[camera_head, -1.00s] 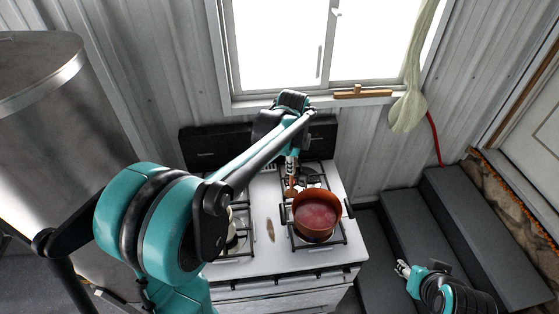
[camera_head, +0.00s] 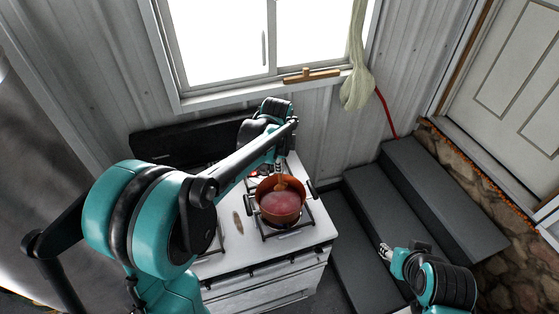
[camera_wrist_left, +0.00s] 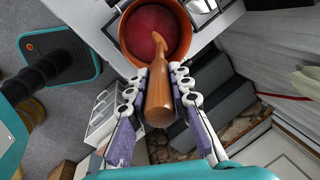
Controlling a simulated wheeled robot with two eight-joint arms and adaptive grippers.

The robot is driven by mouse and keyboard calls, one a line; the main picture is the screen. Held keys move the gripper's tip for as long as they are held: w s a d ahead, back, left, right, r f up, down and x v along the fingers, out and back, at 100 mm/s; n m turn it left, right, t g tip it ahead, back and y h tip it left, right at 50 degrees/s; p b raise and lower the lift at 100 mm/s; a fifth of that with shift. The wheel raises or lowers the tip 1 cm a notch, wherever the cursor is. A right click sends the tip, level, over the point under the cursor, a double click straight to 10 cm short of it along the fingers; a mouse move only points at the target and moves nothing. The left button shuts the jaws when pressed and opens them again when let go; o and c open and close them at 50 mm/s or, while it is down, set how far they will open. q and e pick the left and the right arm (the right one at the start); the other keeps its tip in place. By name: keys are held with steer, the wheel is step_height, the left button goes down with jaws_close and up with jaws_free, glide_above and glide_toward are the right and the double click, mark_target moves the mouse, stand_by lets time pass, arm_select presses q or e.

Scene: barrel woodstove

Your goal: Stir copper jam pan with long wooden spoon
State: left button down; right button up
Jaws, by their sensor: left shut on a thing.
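The copper jam pan (camera_head: 290,208) sits on a right-hand burner of the white stove and holds red jam. My left gripper (camera_head: 279,166) is at the pan's back edge. In the left wrist view my left gripper (camera_wrist_left: 158,80) is shut on the long wooden spoon (camera_wrist_left: 160,98), one finger on each side of its thick handle. The spoon's far end lies within the pan's outline, over or in the jam; its depth is unclear. The pan also shows in the left wrist view (camera_wrist_left: 126,38). My right gripper (camera_head: 385,251) is low at the right, away from the stove, its opening too small to judge.
The white stove top (camera_head: 222,262) has black grates, and a small brown object (camera_head: 238,222) lies between them. Dark grey steps (camera_head: 372,213) stand right of the stove. A window with a wooden piece (camera_head: 311,76) on its sill is behind.

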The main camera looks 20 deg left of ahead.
arm_select(q)
steer(key=shift+f+b, duration=0.45)
steer(key=shift+f, duration=0.45)
steer(key=shift+f+b, duration=3.7)
steer(key=shift+f, duration=0.9)
